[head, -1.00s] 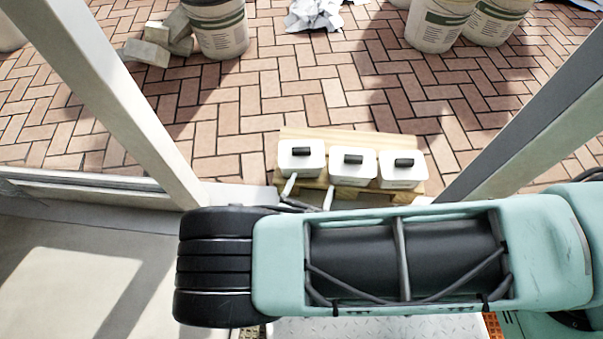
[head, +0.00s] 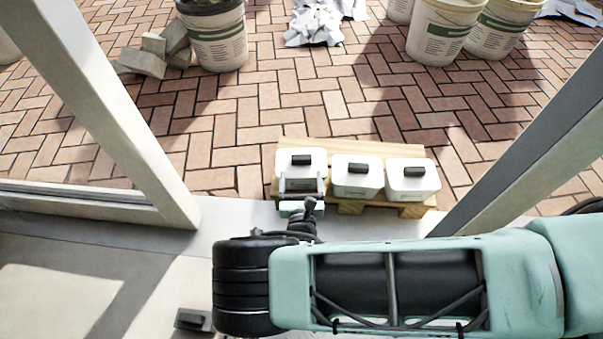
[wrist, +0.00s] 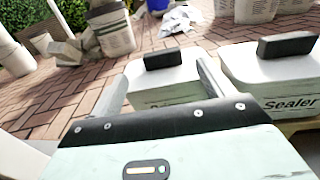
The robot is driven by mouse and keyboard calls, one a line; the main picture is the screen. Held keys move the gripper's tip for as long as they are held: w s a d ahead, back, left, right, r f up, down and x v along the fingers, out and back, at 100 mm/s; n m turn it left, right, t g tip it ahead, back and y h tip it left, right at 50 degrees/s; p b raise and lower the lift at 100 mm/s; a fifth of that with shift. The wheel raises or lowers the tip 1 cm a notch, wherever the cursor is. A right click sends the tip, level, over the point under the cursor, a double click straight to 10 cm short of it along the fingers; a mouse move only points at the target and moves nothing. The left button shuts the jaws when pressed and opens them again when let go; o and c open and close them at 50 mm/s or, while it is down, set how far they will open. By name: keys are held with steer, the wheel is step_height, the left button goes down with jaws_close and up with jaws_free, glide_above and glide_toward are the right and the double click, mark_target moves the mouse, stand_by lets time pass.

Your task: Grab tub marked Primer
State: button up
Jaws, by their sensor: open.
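Three white tubs with black handles stand side by side on a small wooden pallet. My gripper (head: 302,184) is open at the left tub (head: 301,160), with one finger on each side of its front part. The wrist view also shows my gripper (wrist: 162,80) and this left tub (wrist: 165,77) between its fingers. Its label is mostly hidden behind my gripper, so I cannot read it fully. The middle tub (head: 357,178) reads "Sealer" in the wrist view (wrist: 268,82). The right tub (head: 412,180) shows no readable label.
The wooden pallet (head: 370,150) sits just beyond a doorway sill, between two slanting frame posts (head: 130,110). Large buckets (head: 215,40), stone blocks (head: 150,55) and crumpled sheeting (head: 315,25) lie farther back. Brick paving behind the pallet is clear.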

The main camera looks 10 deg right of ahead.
mark_target(301, 160)
steer(key=w+b, duration=0.2)
steer(key=w, duration=0.1)
steer(key=w+d+b, duration=0.1)
steer(key=w, duration=0.1)
steer(key=shift+w, duration=0.2)
steer(key=shift+w+r, duration=0.2)
steer(key=shift+w, duration=0.15)
steer(key=shift+c, duration=0.3)
steer(key=shift+a+r, duration=0.1)
jaws_close()
